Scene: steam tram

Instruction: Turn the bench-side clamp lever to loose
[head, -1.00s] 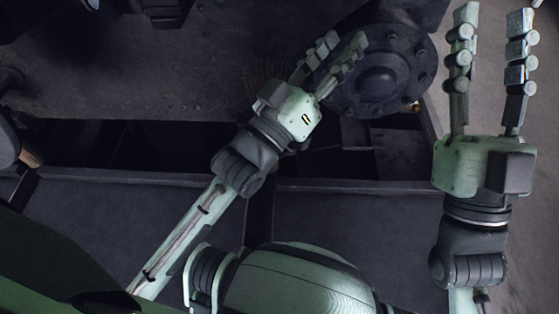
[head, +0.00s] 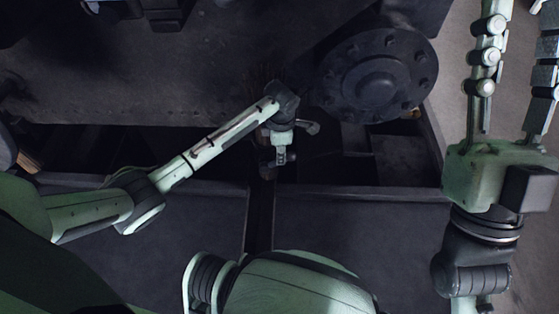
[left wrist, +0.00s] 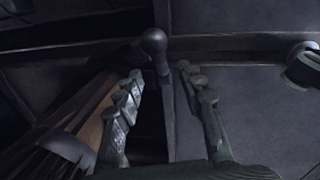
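A dark lever with a ball-shaped knob (left wrist: 154,43) stands in the left wrist view, just beyond my left fingertips. I cannot read its loose or tight setting. My left gripper (left wrist: 160,73) is open, its two fingers spread either side of the lever's line, with no contact visible. In the head view my left gripper (head: 281,155) points down towards the dark gap by the bench edge, and the lever there is small and mostly hidden. My right gripper (head: 517,60) is open and empty at the right, its fingertips partly cut off by the frame.
A large dark bolted flange (head: 377,75) stands right of my left wrist. Brush-like bristles (left wrist: 65,147) and brown wood lie close to the left finger in the wrist view. Dark flat panels (head: 345,235) flank a narrow gap. A dark open recess lies behind the panels.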

